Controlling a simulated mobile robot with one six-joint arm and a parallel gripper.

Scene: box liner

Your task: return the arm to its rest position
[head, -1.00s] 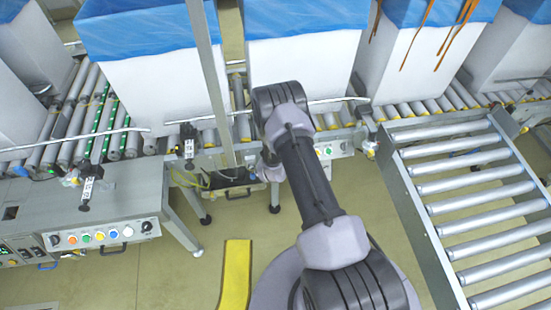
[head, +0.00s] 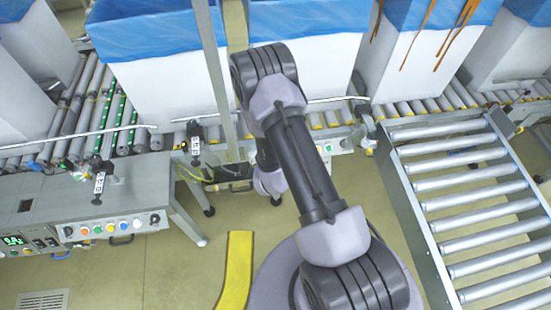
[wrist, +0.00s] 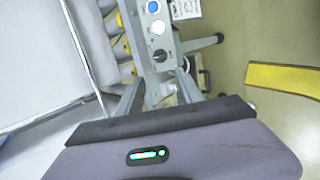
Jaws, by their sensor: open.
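My arm rises from the lower right of the head view, with its upper link (head: 308,170) running up and left to a bent elbow (head: 265,75). A wrist part (head: 270,180) shows beside the upper link; the gripper itself is hidden in the head view. In the wrist view, my gripper (wrist: 158,90) shows two grey fingers apart beyond its body, with nothing seen between them. The fingers point toward a conveyor leg and a small button panel (wrist: 157,25); the distance is hard to judge.
Tall white boxes with blue liners, including one (head: 160,90), stand on the roller conveyor behind my arm. A roller table (head: 400,190) is on the right and a control bench (head: 150,200) on the left. A yellow floor stripe (head: 237,270) lies on open floor.

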